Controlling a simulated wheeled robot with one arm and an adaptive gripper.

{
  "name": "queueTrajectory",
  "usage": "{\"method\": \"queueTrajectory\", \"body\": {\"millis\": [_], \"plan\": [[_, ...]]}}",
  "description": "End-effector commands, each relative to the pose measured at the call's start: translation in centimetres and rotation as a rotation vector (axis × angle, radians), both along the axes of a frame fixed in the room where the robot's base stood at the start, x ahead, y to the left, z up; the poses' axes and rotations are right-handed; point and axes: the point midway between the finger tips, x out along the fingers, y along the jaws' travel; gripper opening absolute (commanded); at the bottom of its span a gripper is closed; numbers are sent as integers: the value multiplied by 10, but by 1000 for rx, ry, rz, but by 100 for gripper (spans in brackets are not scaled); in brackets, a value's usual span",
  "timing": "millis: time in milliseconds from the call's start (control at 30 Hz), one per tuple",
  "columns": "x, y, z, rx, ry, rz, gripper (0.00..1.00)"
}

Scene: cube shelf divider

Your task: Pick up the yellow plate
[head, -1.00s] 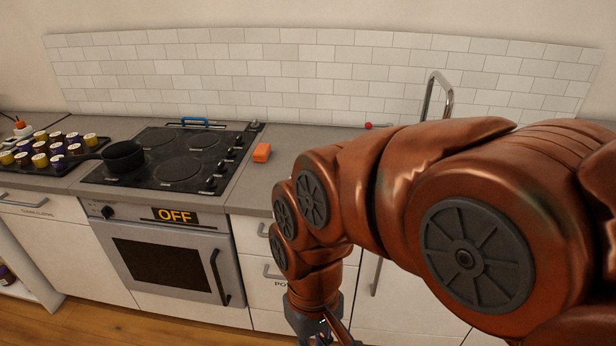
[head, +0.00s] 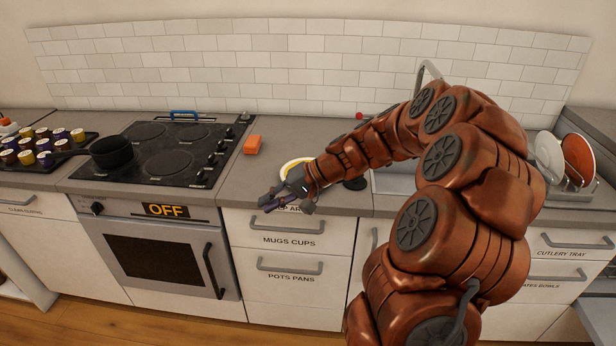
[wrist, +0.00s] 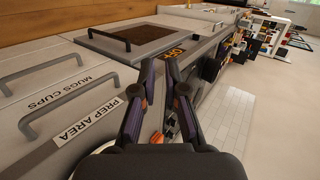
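The yellow plate (head: 287,167) lies on the counter right of the stove in the head view. Only part of its yellow rim and pale inside shows; my gripper and forearm hide the rest. My gripper (head: 270,203) is in front of the plate, near the counter's front edge, above the drawers. In the wrist view my gripper (wrist: 162,66) has its two dark fingers apart with nothing between them, so it is open.
An orange block (head: 252,145) lies left of the plate. The stove (head: 172,145) holds a black pan (head: 111,153). A rack at the right holds a white plate (head: 547,152) and an orange-brown plate (head: 578,157). Drawer handles (head: 290,266) stick out below the counter.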

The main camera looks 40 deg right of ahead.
Motion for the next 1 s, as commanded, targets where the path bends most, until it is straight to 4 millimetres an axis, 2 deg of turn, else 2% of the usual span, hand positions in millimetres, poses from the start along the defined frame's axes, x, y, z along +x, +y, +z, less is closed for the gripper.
{"method": "queueTrajectory", "body": {"millis": [33,133,300,400,500,600,667,1000], "plan": [[10,-28,-7,31,-18,-69,12],[23,-84,-19,72,-58,-198,12],[27,-176,-45,122,-111,-406,12],[21,-218,-58,134,-132,-499,12],[15,-247,-68,142,-144,-567,12],[11,-262,-74,143,-150,-600,12],[13,-265,-76,144,-151,-610,12],[37,-255,-86,144,-151,-610,12]]}}
